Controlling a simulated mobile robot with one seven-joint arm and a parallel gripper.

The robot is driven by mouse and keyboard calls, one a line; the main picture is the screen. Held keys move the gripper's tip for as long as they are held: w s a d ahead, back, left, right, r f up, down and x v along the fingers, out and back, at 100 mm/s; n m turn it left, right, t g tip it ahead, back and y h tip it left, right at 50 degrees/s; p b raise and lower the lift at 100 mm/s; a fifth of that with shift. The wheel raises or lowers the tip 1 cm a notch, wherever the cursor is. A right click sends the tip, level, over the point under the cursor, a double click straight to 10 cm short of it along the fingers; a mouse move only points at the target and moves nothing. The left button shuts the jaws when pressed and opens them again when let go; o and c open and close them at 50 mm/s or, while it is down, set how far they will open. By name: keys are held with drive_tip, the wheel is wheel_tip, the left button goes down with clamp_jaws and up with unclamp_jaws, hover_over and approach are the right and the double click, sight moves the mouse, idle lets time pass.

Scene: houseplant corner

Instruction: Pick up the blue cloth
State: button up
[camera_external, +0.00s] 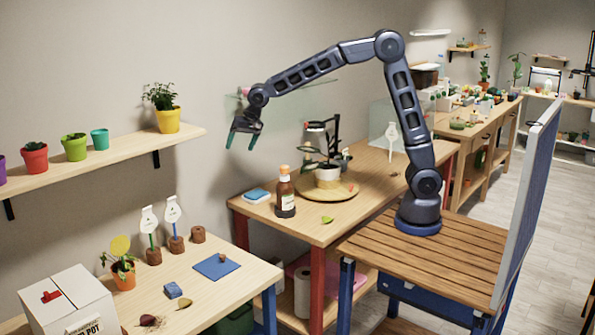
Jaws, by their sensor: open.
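A small folded light-blue cloth (256,195) lies flat on the wooden table with red legs, near its left end and beside a brown bottle. My gripper (242,139) is in the air above and slightly left of the cloth in the picture, clear of it. Its two green-tipped fingers point down, spread apart, with nothing between them. The exact height and depth between gripper and cloth cannot be told from this one view.
The brown bottle (285,192) stands close right of the cloth. A potted plant (327,175) stands on a round board (345,190) behind it. A wall shelf (110,158) with pots is at left. A blue mat (216,267) and blue block (173,290) lie on the front-left table.

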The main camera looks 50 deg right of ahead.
drive_tip(key=a+f, duration=0.4)
drive_tip(key=a, duration=0.4)
drive_tip(key=a+f, duration=0.4)
drive_tip(key=a, duration=0.3)
drive_tip(key=n+g, duration=0.3)
drive_tip(key=n, duration=1.6)
approach(173, 286)
drive_tip(key=x, duration=0.9)
drive_tip(key=shift+a+f, duration=0.1)
drive_tip(key=shift+a, duration=0.05)
drive_tip(key=c, duration=1.1)
